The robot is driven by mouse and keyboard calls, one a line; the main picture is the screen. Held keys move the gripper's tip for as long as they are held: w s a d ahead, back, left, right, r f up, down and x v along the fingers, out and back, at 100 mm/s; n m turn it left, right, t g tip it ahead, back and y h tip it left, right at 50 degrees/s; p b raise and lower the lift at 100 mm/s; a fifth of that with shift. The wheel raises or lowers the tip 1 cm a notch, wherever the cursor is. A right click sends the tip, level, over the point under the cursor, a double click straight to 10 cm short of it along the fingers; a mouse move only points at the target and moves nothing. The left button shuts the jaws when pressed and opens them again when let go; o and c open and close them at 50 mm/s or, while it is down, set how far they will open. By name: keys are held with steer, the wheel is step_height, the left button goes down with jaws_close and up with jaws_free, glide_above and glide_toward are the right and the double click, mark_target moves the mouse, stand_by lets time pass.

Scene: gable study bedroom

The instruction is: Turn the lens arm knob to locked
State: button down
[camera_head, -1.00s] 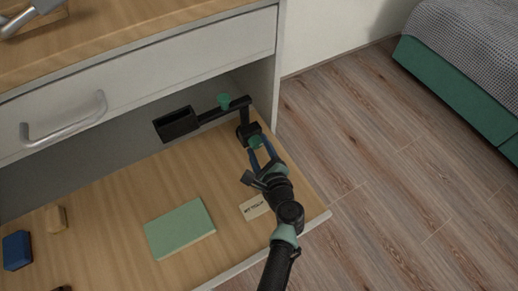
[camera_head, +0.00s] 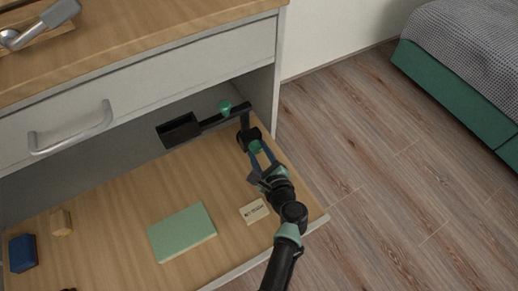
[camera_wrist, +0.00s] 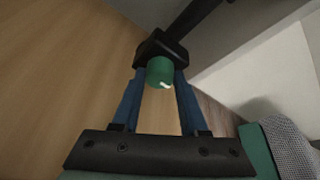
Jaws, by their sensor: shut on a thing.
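The lens arm is a black jointed stand on the wooden shelf, with an upright post (camera_head: 244,120), a horizontal bar and a dark rectangular frame (camera_head: 179,131) at its left end. A green knob (camera_head: 255,146) sits low on the stand, facing me. It also shows in the wrist view (camera_wrist: 160,72), with a small white mark on its lower right face. A second green knob (camera_head: 225,107) is on top of the bar. My gripper (camera_head: 258,151) has its blue fingers shut on the lower knob, one on each side, also in the wrist view (camera_wrist: 161,78).
A small printed card (camera_head: 254,211) and a green flat block (camera_head: 182,232) lie on the shelf (camera_head: 110,220). A blue block (camera_head: 22,252) and a tan block (camera_head: 61,222) are at the left. A drawer with a metal handle (camera_head: 72,130) is above. The floor at right is clear.

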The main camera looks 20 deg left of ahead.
steer(key=c, duration=0.7)
jaws_free()
steer(key=p+v, duration=0.5)
steer(key=v, duration=0.6)
steer(key=shift+s+d+r+p, duration=0.2)
steer(key=shift+s+r+p, duration=0.05)
steer(key=shift+p, duration=0.05)
steer(key=shift+s+d, duration=0.4)
steer(key=shift+s, duration=0.05)
